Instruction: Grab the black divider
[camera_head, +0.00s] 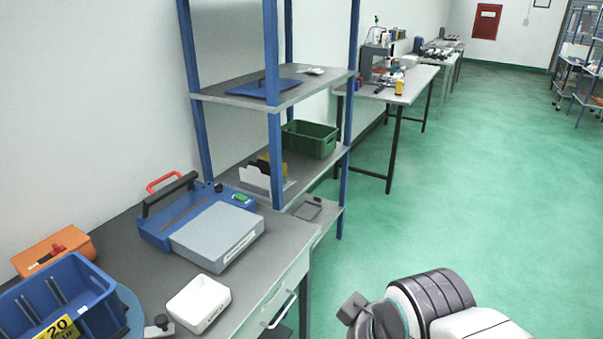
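A small rack (289,184) with upright dividers stands on the middle shelf of the blue-framed shelving. A white divider (254,180) is at its front left, with a yellowish one (264,167) behind it. A dark upright piece, which looks like the black divider (279,162), stands at the back of the rack, partly hidden by the blue shelf post. It is small in the picture and its edges are hard to make out. My arm shows at the bottom right, well apart from the rack. No gripper fingertips can be made out.
A green crate (310,139) stands right of the rack. The shelf post (275,150) is in front of the rack. A bench (160,285) at left holds a blue case (152,226), a white tray (198,303) and a blue bin (95,282). The green floor at right is clear.

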